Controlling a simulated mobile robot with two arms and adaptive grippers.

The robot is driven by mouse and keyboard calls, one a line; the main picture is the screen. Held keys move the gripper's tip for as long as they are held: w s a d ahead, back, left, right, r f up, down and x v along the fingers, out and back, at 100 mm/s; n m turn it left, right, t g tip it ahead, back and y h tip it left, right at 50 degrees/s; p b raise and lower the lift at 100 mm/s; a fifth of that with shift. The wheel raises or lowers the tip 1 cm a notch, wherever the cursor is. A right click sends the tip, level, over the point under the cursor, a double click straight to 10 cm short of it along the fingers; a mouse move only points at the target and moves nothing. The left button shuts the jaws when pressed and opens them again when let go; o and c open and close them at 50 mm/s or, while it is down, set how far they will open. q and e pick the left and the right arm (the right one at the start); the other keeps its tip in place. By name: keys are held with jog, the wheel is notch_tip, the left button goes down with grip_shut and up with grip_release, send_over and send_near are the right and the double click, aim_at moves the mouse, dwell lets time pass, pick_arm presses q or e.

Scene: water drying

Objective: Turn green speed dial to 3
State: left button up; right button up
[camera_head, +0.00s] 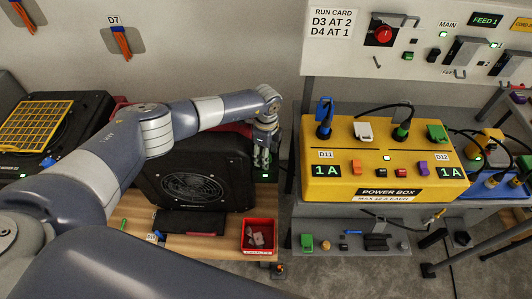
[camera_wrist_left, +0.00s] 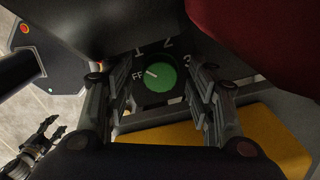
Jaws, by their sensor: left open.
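The green dial (camera_wrist_left: 160,73) shows between my left gripper's fingers in the left wrist view. Its white mark points left, to the label whose visible letters are "FF". The numbers 1, 2 and 3 stand around its upper and right side. My left gripper (camera_wrist_left: 166,100) is open, with one finger on each side of the dial; I cannot tell whether they touch it. In the head view my left gripper (camera_head: 262,157) points down at the right side of a black fan unit (camera_head: 190,188), and the dial is hidden.
The yellow power box (camera_head: 400,160) with plugs and switches stands right of my gripper. A red bin (camera_head: 259,236) stands on the wooden surface (camera_head: 215,245) in front of the fan unit. A dark jointed part (camera_wrist_left: 42,142), unclear, shows at the wrist view's lower left.

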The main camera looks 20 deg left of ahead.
pick_arm(q)
notch_tip(320, 180, up, 12)
dwell(0.5)
